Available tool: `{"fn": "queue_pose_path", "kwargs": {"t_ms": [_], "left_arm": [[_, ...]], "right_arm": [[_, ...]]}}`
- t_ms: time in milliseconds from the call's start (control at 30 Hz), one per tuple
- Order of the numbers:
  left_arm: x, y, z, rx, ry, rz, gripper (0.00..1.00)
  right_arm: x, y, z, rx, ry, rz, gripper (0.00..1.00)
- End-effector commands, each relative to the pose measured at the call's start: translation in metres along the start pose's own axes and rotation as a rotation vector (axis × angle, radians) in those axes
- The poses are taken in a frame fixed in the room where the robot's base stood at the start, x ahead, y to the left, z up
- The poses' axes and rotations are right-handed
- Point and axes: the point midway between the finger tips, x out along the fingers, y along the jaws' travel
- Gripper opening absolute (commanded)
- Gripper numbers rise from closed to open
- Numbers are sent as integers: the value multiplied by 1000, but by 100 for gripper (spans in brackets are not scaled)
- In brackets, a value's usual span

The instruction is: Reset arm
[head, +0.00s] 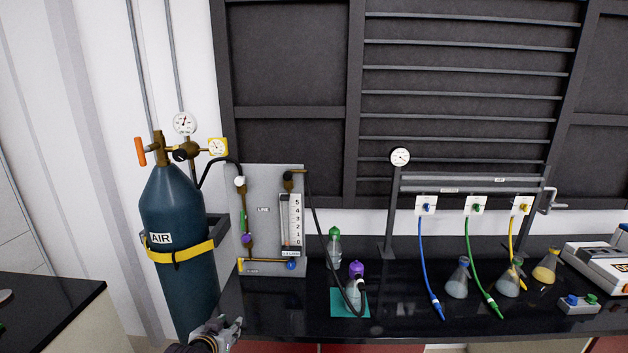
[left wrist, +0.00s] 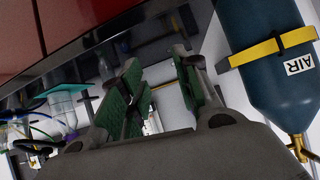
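My left gripper (head: 231,328) is at the lower edge of the head view, in front of the bench's left end and right of the foot of the air cylinder. In the left wrist view its two green-padded fingers (left wrist: 158,88) stand apart with nothing between them. The dark blue air cylinder (head: 178,215) stands upright with a yellow strap, and it also shows in the left wrist view (left wrist: 268,75), apart from the fingers. My right gripper is not in view.
The black bench (head: 395,315) holds a flow panel (head: 268,185), a purple-capped bottle (head: 354,290) on a teal mat (head: 339,309), and several flasks under coloured hoses. A grey device (head: 600,270) stands at right. Another dark bench (head: 45,310) is at left.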

Motion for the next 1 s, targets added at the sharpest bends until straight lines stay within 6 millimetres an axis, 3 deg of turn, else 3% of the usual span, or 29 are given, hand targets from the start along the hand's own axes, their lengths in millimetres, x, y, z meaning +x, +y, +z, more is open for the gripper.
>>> {"fn": "queue_pose_path", "kwargs": {"t_ms": [200,500,700,1000], "left_arm": [[-35,13,66,7,-184,22,32],[-94,28,141,18,-425,53,32],[-122,33,168,23,-523,66,32],[-152,38,192,28,-618,80,32]], "right_arm": [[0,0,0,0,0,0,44],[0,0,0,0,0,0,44],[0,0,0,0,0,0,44],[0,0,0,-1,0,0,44]]}}
